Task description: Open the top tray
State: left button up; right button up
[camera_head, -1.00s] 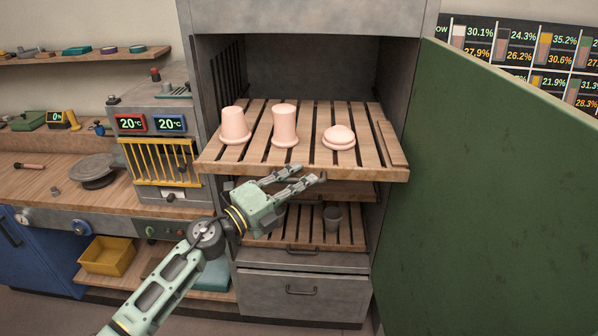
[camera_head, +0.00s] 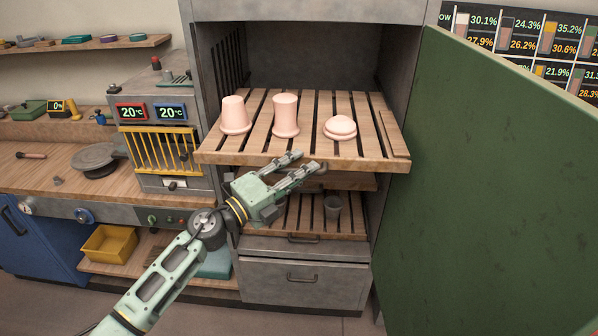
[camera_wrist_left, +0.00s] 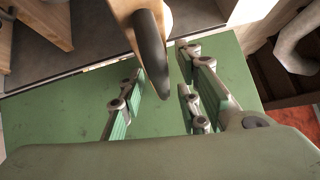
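The top tray (camera_head: 365,163) is a slatted wooden rack that sticks out past the front of the grey cabinet. Three pale pink clay pieces stand on it: a tapered cup shape (camera_head: 235,113), a taller waisted piece (camera_head: 285,114) and a low domed piece (camera_head: 340,127). My left gripper (camera_head: 311,160) is at the tray's front edge, fingers pointing right and slightly up. In the left wrist view the gripper (camera_wrist_left: 165,88) is open. A dark rounded handle (camera_wrist_left: 152,48) on a wooden edge lies between its fingers, with gaps visible beside it. My right gripper is not in view.
A large green door (camera_head: 490,190) stands open on the right. Below are another slatted tray with a grey cup (camera_head: 333,205) and a metal drawer (camera_head: 305,284). A workbench with a control box (camera_head: 160,130) stands close on the left.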

pick_arm(q)
jog(key=shift+s, duration=0.15)
jog(key=v, duration=1.1)
jog(key=shift+s+a, duration=0.2)
jog(key=shift+a, duration=0.2)
jog(key=shift+f, duration=0.1)
